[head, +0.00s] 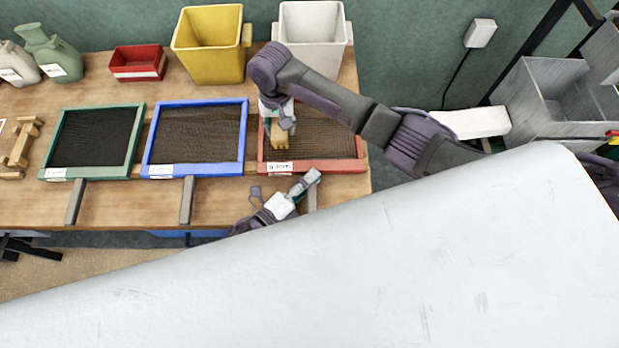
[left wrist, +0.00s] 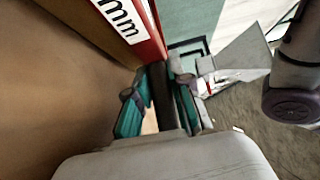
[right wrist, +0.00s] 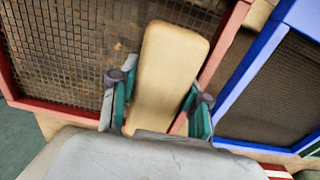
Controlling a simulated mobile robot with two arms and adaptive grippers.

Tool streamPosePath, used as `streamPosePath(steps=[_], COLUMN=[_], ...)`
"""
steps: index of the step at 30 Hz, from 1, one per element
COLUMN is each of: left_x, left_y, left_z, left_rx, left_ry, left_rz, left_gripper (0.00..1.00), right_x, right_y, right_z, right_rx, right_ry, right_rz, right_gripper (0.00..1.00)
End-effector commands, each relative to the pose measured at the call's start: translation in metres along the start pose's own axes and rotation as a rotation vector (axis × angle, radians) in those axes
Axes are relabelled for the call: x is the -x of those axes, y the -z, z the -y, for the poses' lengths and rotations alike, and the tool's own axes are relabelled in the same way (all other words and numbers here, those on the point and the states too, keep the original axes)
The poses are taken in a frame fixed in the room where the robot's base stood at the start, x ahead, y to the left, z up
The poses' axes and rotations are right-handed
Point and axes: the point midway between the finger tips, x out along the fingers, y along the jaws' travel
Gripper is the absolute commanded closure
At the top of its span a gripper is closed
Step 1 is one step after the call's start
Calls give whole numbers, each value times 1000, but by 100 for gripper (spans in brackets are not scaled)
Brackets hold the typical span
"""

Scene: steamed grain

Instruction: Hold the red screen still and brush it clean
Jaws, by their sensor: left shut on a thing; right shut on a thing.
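The red screen (head: 345,166) lies at the right end of the wooden table, with dark mesh and a white label on its front edge. The right wrist view shows brown specks on its mesh (right wrist: 60,45). My right gripper (head: 280,124) is shut on a pale wooden brush (right wrist: 170,70) over the left part of that mesh. The brush's bristles are hidden, so I cannot tell if they touch. My left gripper (head: 308,182) is at the screen's front edge, shut on its dark handle (left wrist: 160,90). The red frame (left wrist: 150,45) shows just beyond the fingers.
A blue screen (head: 198,171) and a green screen (head: 90,173) lie to the left, their handles sticking out in front. A yellow bin (head: 210,65), a white bin (head: 312,55) and a red tray (head: 137,72) stand behind. A large pale surface fills the foreground.

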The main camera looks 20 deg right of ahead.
Motion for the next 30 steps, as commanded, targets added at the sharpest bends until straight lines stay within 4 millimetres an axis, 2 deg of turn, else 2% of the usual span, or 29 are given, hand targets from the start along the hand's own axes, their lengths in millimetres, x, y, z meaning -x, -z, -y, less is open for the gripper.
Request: streamPosePath(steps=[7, 11, 24, 30], left_x=[0, 0, 0, 0], left_y=[0, 0, 0, 0], left_z=[-1, -1, -1, -1], left_rx=[1, 1, 1, 1], left_ry=[-2, -2, -2, -2], left_rz=[0, 1, 1, 1], left_gripper=[100, 100, 100, 100], right_x=[2, 2, 4, 3], right_y=[1, 3, 35, 38], right_z=[15, 16, 16, 13], right_rx=[-1, -2, -2, 0], right_ry=[1, 0, 1, 1], right_rz=[-3, -3, -3, -3], right_gripper=[81, 81, 81, 81])
